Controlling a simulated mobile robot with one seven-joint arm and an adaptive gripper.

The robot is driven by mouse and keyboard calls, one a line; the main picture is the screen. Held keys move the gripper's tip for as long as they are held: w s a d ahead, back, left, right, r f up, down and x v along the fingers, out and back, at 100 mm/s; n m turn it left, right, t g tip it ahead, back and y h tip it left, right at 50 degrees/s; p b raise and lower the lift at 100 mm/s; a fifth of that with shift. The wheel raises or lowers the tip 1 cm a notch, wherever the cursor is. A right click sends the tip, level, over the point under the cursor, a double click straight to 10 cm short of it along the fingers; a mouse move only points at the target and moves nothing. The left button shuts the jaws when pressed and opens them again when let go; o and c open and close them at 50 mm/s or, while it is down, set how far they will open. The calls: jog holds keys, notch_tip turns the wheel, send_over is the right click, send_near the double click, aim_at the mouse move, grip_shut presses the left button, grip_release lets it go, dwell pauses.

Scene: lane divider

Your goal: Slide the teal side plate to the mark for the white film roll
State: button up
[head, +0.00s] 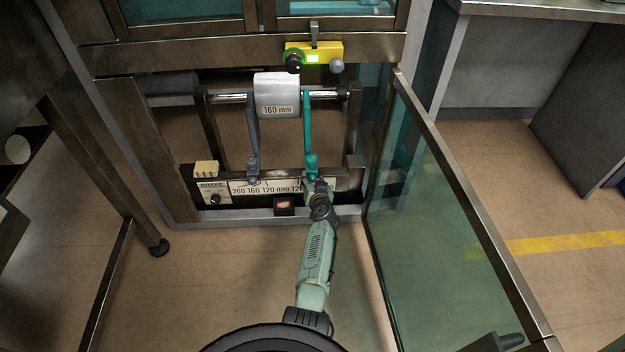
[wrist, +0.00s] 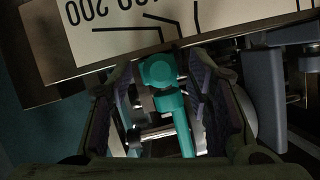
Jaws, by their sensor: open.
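The teal side plate (head: 307,127) stands upright at the right end of the white film roll (head: 276,92), close to it. The roll is labelled 160 mm and sits on a shaft. A scale strip (head: 240,187) below reads 200, 160, 120 mm, 120; my gripper (head: 314,183) partly hides its right half. My gripper is at the foot of the teal plate. In the wrist view my open gripper (wrist: 166,85) has its fingers on both sides of the teal plate's knob (wrist: 157,71), with visible gaps. The mark under the teal foot cannot be read.
A blue-grey side plate (head: 253,135) stands at the roll's left. An open glass door (head: 440,210) reaches forward on the right. A yellow box (head: 322,52) with a green light is above the roll. A brake panel (head: 213,190) is left of the scale.

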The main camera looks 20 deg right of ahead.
jog(key=shift+c, duration=0.2)
grip_shut()
dwell(0.3)
